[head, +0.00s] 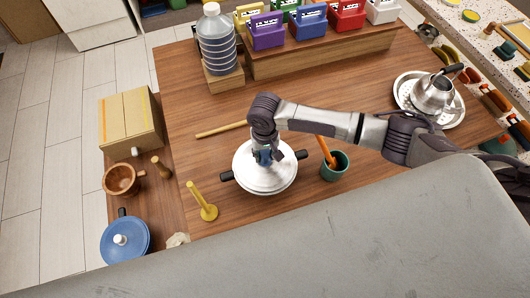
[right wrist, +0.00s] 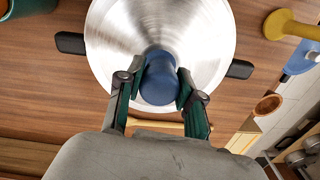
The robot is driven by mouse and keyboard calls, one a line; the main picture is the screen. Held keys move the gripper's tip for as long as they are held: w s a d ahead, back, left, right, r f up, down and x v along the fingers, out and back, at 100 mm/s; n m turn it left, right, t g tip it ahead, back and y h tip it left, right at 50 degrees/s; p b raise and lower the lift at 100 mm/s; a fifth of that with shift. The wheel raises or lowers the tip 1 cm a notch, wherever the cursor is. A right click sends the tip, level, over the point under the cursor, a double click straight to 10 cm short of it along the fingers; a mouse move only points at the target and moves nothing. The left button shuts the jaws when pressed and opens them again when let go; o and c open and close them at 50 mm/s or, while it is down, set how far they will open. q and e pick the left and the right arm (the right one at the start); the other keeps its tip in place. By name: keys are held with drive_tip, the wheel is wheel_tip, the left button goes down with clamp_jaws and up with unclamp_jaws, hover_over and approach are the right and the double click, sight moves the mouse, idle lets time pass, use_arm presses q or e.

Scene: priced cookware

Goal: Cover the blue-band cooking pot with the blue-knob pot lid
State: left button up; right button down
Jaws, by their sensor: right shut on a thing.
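My right gripper (head: 265,157) is shut on the blue knob (right wrist: 160,84) of a round silvery pot lid (right wrist: 115,30). The lid also shows in the head view (head: 248,160), level or nearly so. Directly under it stands a pale cooking pot (head: 270,191) with two black side handles, one sticking out on each side. The lid hides most of the pot, and its blue band cannot be made out. I cannot tell whether the lid touches the pot's rim or hangs just above it. My left gripper is not in view.
A green cup (head: 336,168) with an orange-handled tool stands right of the pot. A yellow stand (head: 205,205) is at left, a wooden stick (head: 220,129) behind. A blue lidded pot (head: 125,241) sits lower left. A kettle on a tray (head: 407,84) is at right.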

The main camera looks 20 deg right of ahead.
drive_tip(key=shift+f, duration=0.2)
drive_tip(key=shift+f, duration=0.15)
unclamp_jaws()
idle(0.5)
idle(0.5)
wheel_tip(320, 180, up, 12)
idle(0.4)
idle(1.0)
